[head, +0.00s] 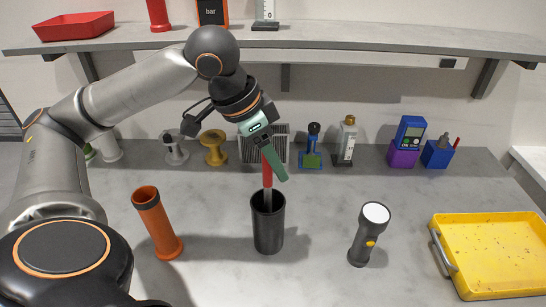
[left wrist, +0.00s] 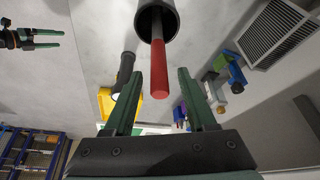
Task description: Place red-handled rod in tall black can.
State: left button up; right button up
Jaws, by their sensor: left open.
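The red-handled rod (head: 267,174) stands in the tall black can (head: 268,232); its red handle and a bit of grey shaft show above the rim. In the left wrist view the rod (left wrist: 160,82) sticks out of the can (left wrist: 143,28), and its lower end is hidden inside. My left gripper (head: 275,166) is above the can, beside the handle's top. In the left wrist view my left gripper (left wrist: 159,72) is open, with the handle between its fingers and gaps on both sides. My right gripper (left wrist: 42,38) shows far off at the upper left, its fingers apart.
A leaning orange tube (head: 158,225) stands left of the can, and a black flashlight (head: 368,236) stands right of it. A yellow tray (head: 440,243) is at the far right. Several small items line the back under a shelf (head: 350,35). The grey table between is clear.

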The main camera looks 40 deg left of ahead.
pick_arm(q)
jog(key=shift+s, duration=0.1)
dwell(0.3)
jog(key=s, duration=0.1)
jog(key=s+a+b, duration=0.1)
jog(key=s, duration=0.1)
jog(key=shift+s+a, duration=0.1)
jog(key=shift+a, duration=0.25)
